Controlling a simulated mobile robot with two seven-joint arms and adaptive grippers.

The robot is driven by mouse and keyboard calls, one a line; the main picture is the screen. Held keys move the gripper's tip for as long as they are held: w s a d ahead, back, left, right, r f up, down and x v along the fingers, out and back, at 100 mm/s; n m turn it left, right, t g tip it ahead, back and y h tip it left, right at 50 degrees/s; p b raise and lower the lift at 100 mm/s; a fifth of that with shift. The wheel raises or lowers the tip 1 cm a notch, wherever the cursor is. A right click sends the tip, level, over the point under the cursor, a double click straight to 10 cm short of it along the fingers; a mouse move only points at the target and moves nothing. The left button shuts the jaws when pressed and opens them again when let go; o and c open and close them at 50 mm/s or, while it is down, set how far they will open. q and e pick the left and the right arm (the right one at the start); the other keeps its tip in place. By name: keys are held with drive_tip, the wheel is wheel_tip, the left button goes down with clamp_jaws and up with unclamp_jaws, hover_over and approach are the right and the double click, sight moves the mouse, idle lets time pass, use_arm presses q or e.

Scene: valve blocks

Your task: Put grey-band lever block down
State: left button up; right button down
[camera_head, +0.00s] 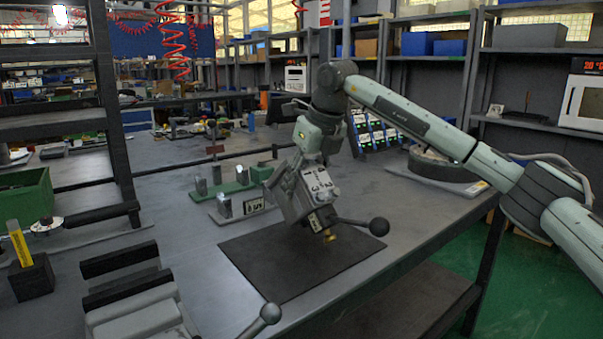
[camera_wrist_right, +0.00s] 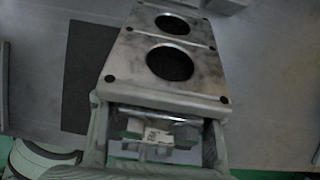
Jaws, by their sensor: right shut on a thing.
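A grey lever block (camera_head: 295,197) with white number labels and a lever ending in a black ball hangs tilted from my right gripper (camera_head: 308,160). The gripper is shut on it. The block is over the dark mat (camera_head: 262,270), with a small brass-coloured tip pointing down; I cannot tell whether it touches the mat. In the right wrist view the block (camera_wrist_right: 155,88) shows a flat face with two round dark holes, between the fingers of the gripper (camera_wrist_right: 158,118). A grey band is not clearly made out. My left gripper is not in view.
A green fixture (camera_head: 222,190) with metal posts and a labelled plate (camera_head: 254,205) stand behind the mat. A grey body with black bars (camera_head: 130,310) and a ball-ended lever (camera_head: 268,314) are at the near left. Much of the mat is bare.

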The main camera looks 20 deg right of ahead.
drive_tip(key=shift+f, duration=0.45)
drive_tip(key=c, duration=1.1)
unclamp_jaws()
drive_tip(key=shift+f, duration=0.35)
drive_tip(key=o, duration=0.5)
drive_tip(key=shift+r, duration=0.1)
drive_tip(key=shift+c, duration=0.2)
